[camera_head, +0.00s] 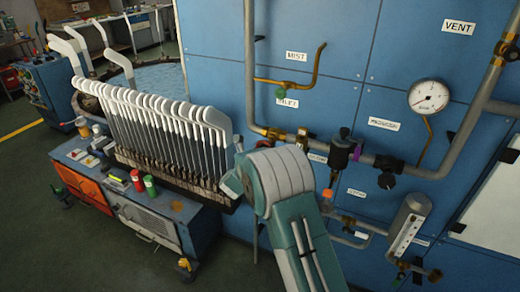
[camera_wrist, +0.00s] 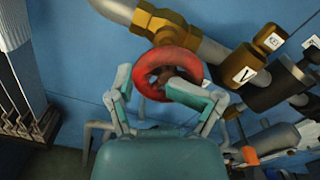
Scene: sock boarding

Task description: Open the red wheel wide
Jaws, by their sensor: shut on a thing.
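The red wheel (camera_wrist: 165,54) shows in the wrist view as a thick ring on a brass valve body (camera_wrist: 156,22) at the top of the picture. My gripper (camera_wrist: 148,82) is at the wheel's near side, with one finger at its left edge and the other across its lower right rim. It is shut on the wheel. The right finger and the shadow hide part of the wheel's middle. In the head view my own arm covers the wheel and the gripper.
Pipes and valves run along the blue wall (camera_head: 340,60), with a round gauge (camera_head: 428,96) at upper right. A rack of white sock boards (camera_head: 160,115) stands on a cart at the left. Another brass fitting (camera_wrist: 243,65) sits just right of the wheel.

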